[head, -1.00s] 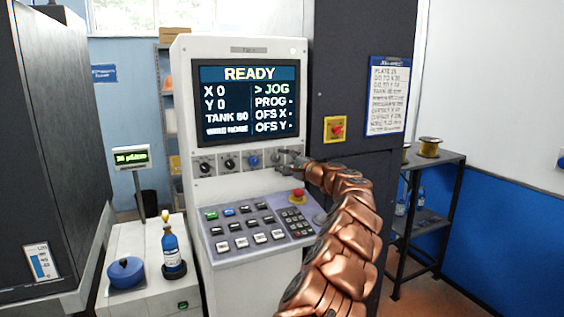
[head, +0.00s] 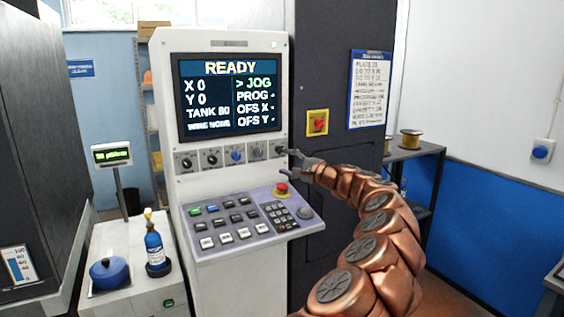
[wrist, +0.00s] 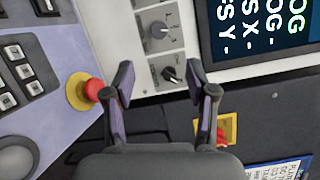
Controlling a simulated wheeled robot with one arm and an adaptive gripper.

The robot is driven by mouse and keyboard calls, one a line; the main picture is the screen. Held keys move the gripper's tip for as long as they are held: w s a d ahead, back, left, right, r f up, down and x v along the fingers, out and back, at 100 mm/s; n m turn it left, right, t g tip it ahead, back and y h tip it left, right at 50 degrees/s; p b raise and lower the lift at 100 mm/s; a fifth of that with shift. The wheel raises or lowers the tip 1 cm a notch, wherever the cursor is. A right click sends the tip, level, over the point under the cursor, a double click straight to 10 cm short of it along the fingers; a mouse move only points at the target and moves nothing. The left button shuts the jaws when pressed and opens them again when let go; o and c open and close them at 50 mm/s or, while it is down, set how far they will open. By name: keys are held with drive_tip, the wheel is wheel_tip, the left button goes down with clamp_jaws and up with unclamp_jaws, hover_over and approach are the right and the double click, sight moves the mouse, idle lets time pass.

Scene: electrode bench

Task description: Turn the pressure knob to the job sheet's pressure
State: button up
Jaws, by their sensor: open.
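A row of several small knobs (head: 211,158) runs below the screen of the white control cabinet (head: 165,80). I cannot read their labels, so I cannot tell which is the pressure knob. The rightmost knob is black (head: 278,150); in the wrist view this black knob (wrist: 169,74) lies ahead between the open fingers, with a grey knob (wrist: 158,32) beyond it. My gripper (head: 290,160) is open and empty, just right of the knob row and apart from it; its fingers also show in the wrist view (wrist: 160,84). The job sheet (head: 370,88) hangs at right; its pressure line is too small to read.
The screen (head: 230,95) reads READY, X 0, Y 0, TANK 80. Below the knobs are a sloped keypad (head: 235,220) and a red mushroom button (head: 281,189). Another red button on a yellow plate (head: 317,123) is right of the cabinet. A blue bottle (head: 155,245) stands at left.

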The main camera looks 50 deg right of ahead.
drive_tip(key=shift+s, duration=0.35)
drive_tip(key=shift+a, duration=0.1)
